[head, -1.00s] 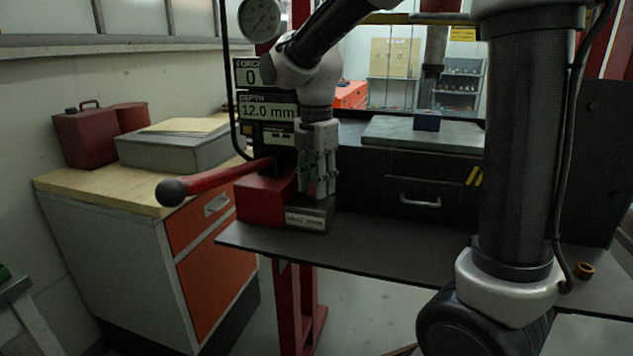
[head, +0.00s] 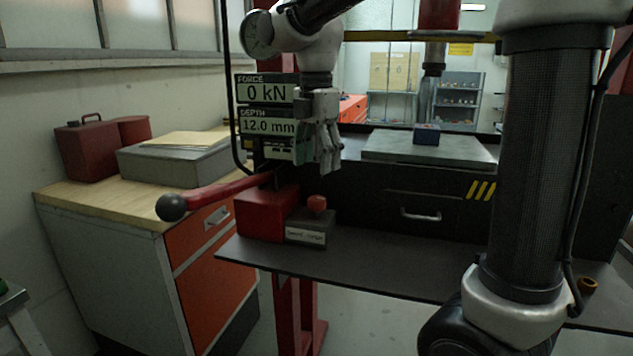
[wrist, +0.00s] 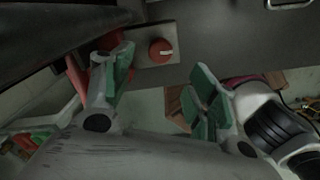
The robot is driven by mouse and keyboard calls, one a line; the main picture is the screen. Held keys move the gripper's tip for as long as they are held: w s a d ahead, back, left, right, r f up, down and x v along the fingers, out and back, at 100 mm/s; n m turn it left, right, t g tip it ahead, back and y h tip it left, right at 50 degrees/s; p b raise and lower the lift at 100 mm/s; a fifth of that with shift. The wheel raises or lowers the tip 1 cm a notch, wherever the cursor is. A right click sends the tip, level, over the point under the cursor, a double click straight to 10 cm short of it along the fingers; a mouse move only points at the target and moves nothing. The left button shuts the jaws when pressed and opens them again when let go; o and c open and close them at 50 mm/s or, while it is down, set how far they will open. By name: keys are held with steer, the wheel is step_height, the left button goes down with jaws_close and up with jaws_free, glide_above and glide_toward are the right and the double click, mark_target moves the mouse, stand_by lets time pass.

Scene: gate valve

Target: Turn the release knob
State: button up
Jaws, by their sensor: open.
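The release knob (head: 317,204) is a small red knob on top of a grey block with a white label (head: 306,235), at the front left of the dark bench. In the wrist view the knob (wrist: 161,50) shows from above as a red disc with a pale mark. My gripper (head: 328,165) is above the knob, pointing down and not touching it. In the wrist view my gripper (wrist: 160,92) has its green-padded fingers spread wide and empty, with the knob beyond them toward the top of the picture.
A red lever with a dark ball end (head: 171,207) juts left from a red block (head: 266,213) beside the knob. A display (head: 266,92) reads 0 kN and 12.0 mm. A press plate (head: 428,146) with a small blue block (head: 427,134) stands behind right. The bench front is clear.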

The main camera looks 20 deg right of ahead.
steer(key=shift+r, duration=1.55)
steer(key=s+d+f+m+t, duration=0.2)
steer(key=s+d+f+m, duration=0.2)
steer(key=s+d+m, duration=0.3)
steer(key=s+d+f+m+t, duration=0.2)
steer(key=s+d+f+m, duration=0.2)
steer(key=s+d+m, duration=0.4)
steer(key=s+m, duration=0.4)
steer(key=m, duration=0.4)
steer(key=shift+s+m, duration=0.3)
